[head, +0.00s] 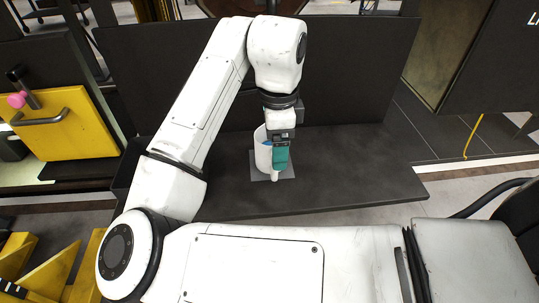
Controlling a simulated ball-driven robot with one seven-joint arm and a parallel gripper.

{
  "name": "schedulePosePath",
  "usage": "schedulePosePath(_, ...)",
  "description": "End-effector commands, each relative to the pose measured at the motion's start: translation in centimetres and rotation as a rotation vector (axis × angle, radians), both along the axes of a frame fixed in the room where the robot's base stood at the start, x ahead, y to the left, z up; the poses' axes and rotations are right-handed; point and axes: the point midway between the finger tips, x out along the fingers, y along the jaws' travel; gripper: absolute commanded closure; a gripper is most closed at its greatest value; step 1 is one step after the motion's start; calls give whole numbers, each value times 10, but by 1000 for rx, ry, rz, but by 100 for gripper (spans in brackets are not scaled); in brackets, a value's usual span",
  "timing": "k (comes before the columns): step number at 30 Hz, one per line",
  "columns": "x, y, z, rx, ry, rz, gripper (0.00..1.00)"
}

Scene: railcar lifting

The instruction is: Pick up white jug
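The white jug (262,151) stands upright on a small grey square on the dark table (350,165). My gripper (276,176) points down at the jug's right side, over what looks like its handle. The gripper's teal part covers the right part of the jug. The fingertips are hard to make out, so I cannot tell whether they are open or shut on the jug.
The grey square (287,176) lies under the jug. A dark panel (345,70) rises behind the table. The table to the right of the jug is clear. A yellow box with a handle (60,125) is at the left.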

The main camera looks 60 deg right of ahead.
Motion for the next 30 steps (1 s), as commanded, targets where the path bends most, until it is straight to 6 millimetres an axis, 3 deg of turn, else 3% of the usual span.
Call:
schedulePosePath(8,2,1,-19,0,4,2,17)
schedulePosePath(18,6,3,-58,1,1,1,17)
schedulePosePath(26,6,2,-61,1,-1,0,17)
schedulePosePath(30,6,2,-61,1,-1,0,29)
